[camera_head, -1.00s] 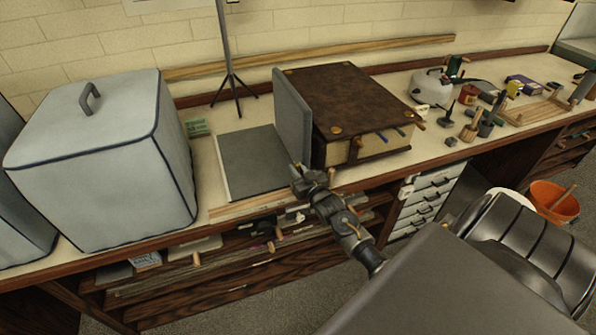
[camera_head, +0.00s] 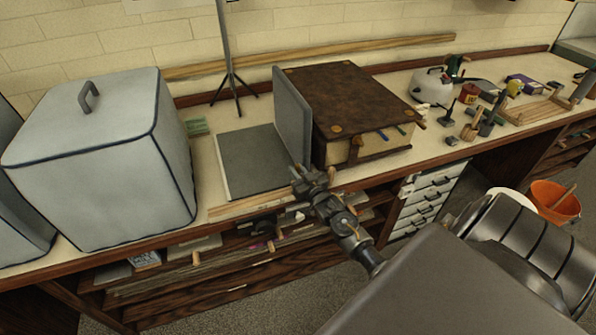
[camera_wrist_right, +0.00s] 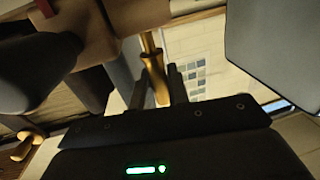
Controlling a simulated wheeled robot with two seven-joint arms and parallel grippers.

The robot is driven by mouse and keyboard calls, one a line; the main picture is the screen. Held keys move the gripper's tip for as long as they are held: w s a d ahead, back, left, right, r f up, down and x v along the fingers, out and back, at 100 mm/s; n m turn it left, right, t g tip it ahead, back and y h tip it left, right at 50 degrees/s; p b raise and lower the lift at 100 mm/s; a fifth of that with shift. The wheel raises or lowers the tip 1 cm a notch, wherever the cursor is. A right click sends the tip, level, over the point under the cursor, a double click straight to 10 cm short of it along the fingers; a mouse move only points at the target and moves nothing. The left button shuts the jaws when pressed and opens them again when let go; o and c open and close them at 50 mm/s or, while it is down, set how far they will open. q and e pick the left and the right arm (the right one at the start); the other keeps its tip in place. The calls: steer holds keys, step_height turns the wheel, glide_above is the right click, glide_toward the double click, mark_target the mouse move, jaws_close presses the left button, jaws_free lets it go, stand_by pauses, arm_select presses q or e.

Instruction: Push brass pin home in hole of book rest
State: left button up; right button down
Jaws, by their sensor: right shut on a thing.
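The book rest appears to be the grey L-shaped stand, with a flat base (camera_head: 245,165) on the bench and an upright panel (camera_head: 292,112) beside the large brown book. My right gripper (camera_head: 300,178) is at the front lower corner of the upright. In the right wrist view, the right gripper (camera_wrist_right: 155,88) is shut on the brass pin (camera_wrist_right: 154,68), a slim golden rod between the dark fingers. The pin's far end and the hole are not clear, so I cannot tell how deep the pin sits. My left gripper is not in view.
The brown book (camera_head: 350,95) lies close to the right of the upright. A grey covered box (camera_head: 100,160) stands at left. A thin black stand (camera_head: 232,75) rises behind. Bottles and tools lie at far right. The bench's front edge (camera_head: 220,222) is just below the gripper.

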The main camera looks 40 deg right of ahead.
steer(key=shift+f+b, duration=0.7)
steer(key=shift+f, duration=0.35)
steer(key=c, duration=1.3)
jaws_free()
steer(key=shift+o, duration=0.2)
steer(key=s+a+b, duration=0.2)
steer(key=s, duration=0.8)
steer(key=shift+s, duration=0.35)
